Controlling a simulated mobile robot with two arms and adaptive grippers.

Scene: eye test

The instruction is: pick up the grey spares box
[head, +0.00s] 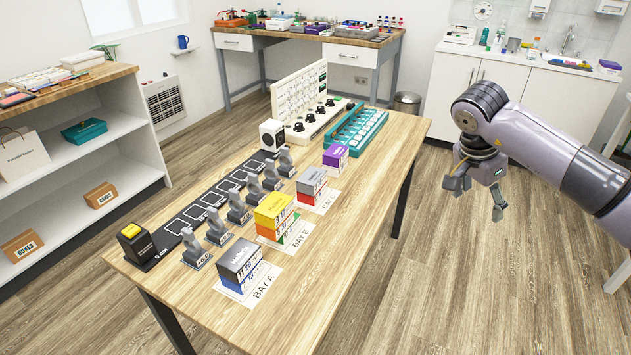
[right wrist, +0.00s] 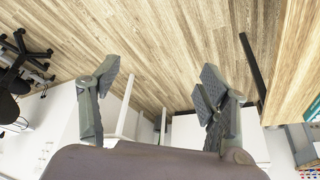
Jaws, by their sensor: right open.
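A grey box (head: 312,178) sits on top of a red box at bay C on the wooden table. A darker grey box (head: 239,256) tops the stack at bay A, above a layer with blue. The lettering is too small for me to tell which is the spares box. My right gripper (head: 477,196) is open and empty, over the floor beyond the table's right edge, well apart from both boxes. The right wrist view also shows its open fingers (right wrist: 160,78) with floor beyond them. My left gripper is not in view.
A yellow-topped stack (head: 274,209) stands at bay B, and a purple box (head: 335,157) stands behind bay C. Several grey figures (head: 238,207) line the left side of these stacks. The table's right strip (head: 370,200) is clear. A teal rack (head: 357,130) and white panel stand at the back.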

